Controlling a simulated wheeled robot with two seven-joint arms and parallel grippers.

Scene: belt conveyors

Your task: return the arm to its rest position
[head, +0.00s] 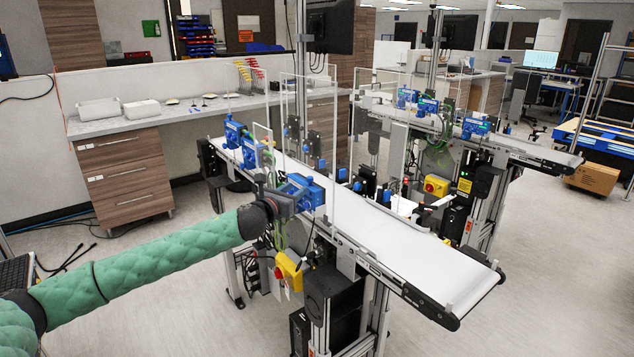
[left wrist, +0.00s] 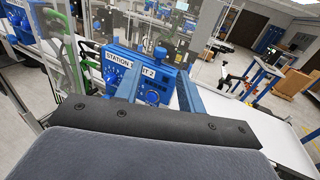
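My left arm in its green padded sleeve reaches in from the left in the head view. Its gripper (head: 290,198) is beside a blue station box (head: 306,192) at the near edge of the front conveyor (head: 375,230). In the left wrist view, the two fingers of my left gripper (left wrist: 125,85) stand wide apart. The blue station box (left wrist: 125,68), with a white label partly reading "STATION", shows between and beyond them. I see nothing held; whether a finger touches the box I cannot tell. My right arm and gripper are not in view.
Clear upright panels (head: 345,150) and more blue boxes (head: 236,132) line the front conveyor. A yellow switch box (head: 289,270) hangs below it. A second conveyor (head: 510,147) stands behind, right. The floor (head: 190,290) between my arm and the cabinet (head: 125,178) is mostly free.

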